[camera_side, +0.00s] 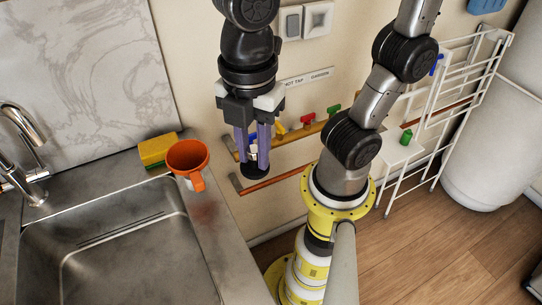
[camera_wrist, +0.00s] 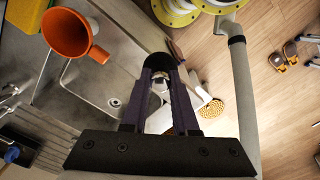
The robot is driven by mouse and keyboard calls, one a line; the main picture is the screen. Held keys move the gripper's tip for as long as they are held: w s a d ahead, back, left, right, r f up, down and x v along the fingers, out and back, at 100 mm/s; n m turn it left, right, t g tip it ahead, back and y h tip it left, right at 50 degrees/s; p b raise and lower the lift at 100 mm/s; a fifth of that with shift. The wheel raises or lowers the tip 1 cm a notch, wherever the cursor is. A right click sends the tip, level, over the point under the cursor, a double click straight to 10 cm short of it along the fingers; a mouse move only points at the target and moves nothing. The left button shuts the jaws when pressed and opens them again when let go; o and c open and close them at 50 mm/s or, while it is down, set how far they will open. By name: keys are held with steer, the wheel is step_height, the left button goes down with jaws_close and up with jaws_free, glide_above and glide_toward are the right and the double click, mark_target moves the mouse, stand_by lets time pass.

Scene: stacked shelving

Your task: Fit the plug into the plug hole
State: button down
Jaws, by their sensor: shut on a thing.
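My gripper (camera_side: 252,160) is up beside the sink's right end, over the gap between the counter and the wall pipes. Its purple fingers are shut on a black round plug (camera_side: 254,172), which hangs below the fingertips. In the wrist view the plug (camera_wrist: 159,63) shows as a dark disc at the tips of my gripper (camera_wrist: 160,75). The metal sink (camera_side: 120,245) is at lower left in the side view, with the plug outside its basin.
An orange cup (camera_side: 188,156) stands on the counter between the sink and my gripper, with a yellow sponge (camera_side: 157,149) behind it. A chrome tap (camera_side: 28,140) is at the far left. Pipes with coloured valves (camera_side: 307,122) run along the wall. A white wire rack (camera_side: 440,110) is at right.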

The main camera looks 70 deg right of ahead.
steer(key=w+a+r, duration=0.4)
steer(key=w+a, duration=0.6)
steer(key=a, duration=0.1)
steer(key=w+a+f, duration=0.4)
steer(key=w+a, duration=0.5)
steer(key=a, duration=0.3)
steer(key=w+a+f, duration=0.1)
steer(key=a+f, duration=0.2)
steer(key=f, duration=0.5)
steer(key=w+a+f, duration=0.2)
steer(key=a+f, duration=0.1)
steer(key=f, duration=0.6)
steer(key=w+a+f, duration=0.2)
steer(key=a+f, duration=0.1)
steer(key=f, duration=0.5)
steer(key=shift+f, duration=0.3)
steer(key=shift+f, duration=2.9)
steer(key=shift+f, duration=1.15)
